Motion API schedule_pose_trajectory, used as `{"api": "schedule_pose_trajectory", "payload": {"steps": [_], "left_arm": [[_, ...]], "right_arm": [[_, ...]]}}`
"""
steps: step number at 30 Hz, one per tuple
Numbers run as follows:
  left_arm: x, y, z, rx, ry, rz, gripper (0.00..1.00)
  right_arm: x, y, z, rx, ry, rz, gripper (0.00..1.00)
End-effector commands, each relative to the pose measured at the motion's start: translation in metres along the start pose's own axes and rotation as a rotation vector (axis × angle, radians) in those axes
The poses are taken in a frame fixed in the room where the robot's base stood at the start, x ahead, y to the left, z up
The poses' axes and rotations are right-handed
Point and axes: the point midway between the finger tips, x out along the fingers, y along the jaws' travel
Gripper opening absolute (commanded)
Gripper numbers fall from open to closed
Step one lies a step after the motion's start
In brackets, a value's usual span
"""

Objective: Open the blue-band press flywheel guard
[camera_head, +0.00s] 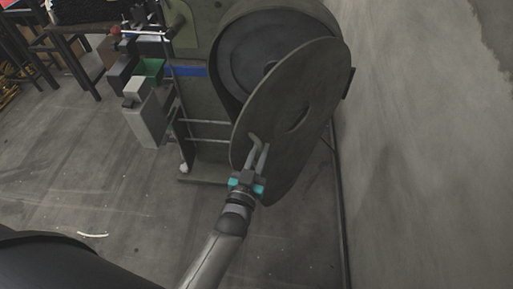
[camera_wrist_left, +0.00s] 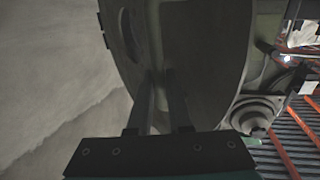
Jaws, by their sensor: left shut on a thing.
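The blue-band press (camera_head: 205,110) stands in the upper middle of the head view, with a blue band (camera_head: 192,72) across its body. Its flywheel guard (camera_head: 290,105) is a dark, rounded plate swung partly out at an angle. The round flywheel housing (camera_head: 262,50) shows behind it. My left gripper (camera_head: 257,152) is at the guard's lower left edge, shut on it. In the left wrist view the two fingers (camera_wrist_left: 160,100) reach up to the guard (camera_wrist_left: 200,50), which fills the middle; the exact contact is dark. My right gripper is not in view.
A grey wall (camera_head: 420,130) stands close on the right. A grey pedal box (camera_head: 147,115), a green bin (camera_head: 150,69) and a dark table (camera_head: 60,40) are on the left. The floor (camera_head: 80,180) at the lower left is mostly clear, with a small white strip (camera_head: 92,235).

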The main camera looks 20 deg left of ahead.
Motion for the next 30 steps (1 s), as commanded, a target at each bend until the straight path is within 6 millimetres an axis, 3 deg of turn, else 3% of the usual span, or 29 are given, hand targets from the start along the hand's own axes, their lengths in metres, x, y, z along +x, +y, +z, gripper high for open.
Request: {"api": "schedule_pose_trajectory", "payload": {"steps": [4, 5, 12, 23, 30], "left_arm": [[0.001, 0.001, -0.001, 0.001, 0.003, 0.002, 0.00], [0.001, 0.001, -0.001, 0.001, 0.003, 0.002, 0.19], [0.001, 0.001, -0.001, -0.001, 0.001, 0.001, 0.46], [-0.003, 0.000, 0.000, -0.001, -0.001, 0.000, 0.47], [-0.035, 0.000, 0.001, -0.001, -0.004, 0.001, 0.47]], "right_arm": [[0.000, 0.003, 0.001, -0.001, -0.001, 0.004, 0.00], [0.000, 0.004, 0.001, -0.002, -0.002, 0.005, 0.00], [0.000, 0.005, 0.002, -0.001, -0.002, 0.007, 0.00], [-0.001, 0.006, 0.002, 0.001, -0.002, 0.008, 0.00], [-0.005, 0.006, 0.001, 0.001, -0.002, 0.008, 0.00]]}}
